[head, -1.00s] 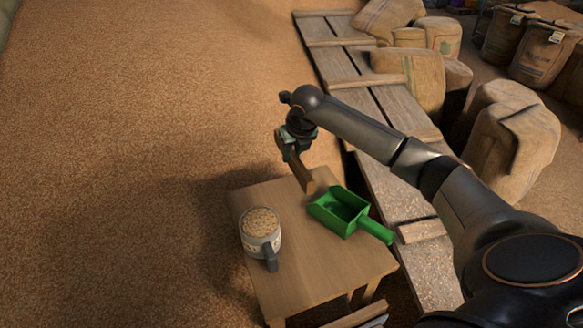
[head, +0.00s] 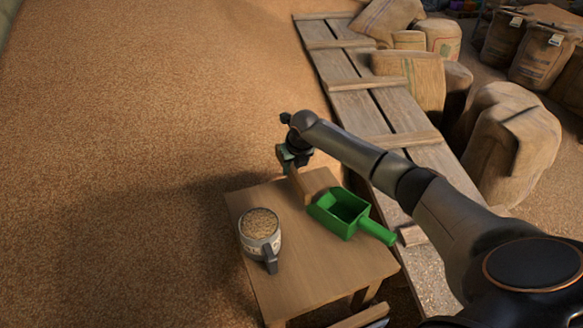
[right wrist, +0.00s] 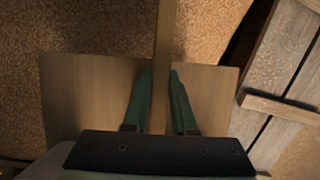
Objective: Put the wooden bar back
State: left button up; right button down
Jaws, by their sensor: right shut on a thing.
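The wooden bar (right wrist: 164,45) is a light brown strip running up the middle of the right wrist view. My right gripper (right wrist: 161,75) is shut on it, its green fingers on either side. In the head view my right gripper (head: 291,157) is over the far edge of a small wooden table (head: 310,275). There the bar (head: 302,186) angles down from the fingers, close to the green scoop. Whether it touches the tabletop, I cannot tell. My left gripper is not in view.
A green scoop (head: 342,212) and a mug filled with grain (head: 261,231) stand on the table. Loose grain (head: 130,130) covers the left. A plank walkway (head: 362,108) and several sacks (head: 512,140) lie to the right. The table's front is clear.

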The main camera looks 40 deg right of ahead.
jog(key=shift+f, duration=0.1)
jog(key=shift+f, duration=0.1)
jog(key=c, duration=0.7)
grip_release()
jog(key=shift+r, duration=0.5)
jog(key=p+v, duration=0.1)
jog(key=v, duration=0.9)
jog(key=shift+s+r, duration=0.15)
jog(key=shift+s+a+r, duration=0.1)
jog(key=shift+s+r, duration=0.15)
jog(key=shift+r, duration=0.3)
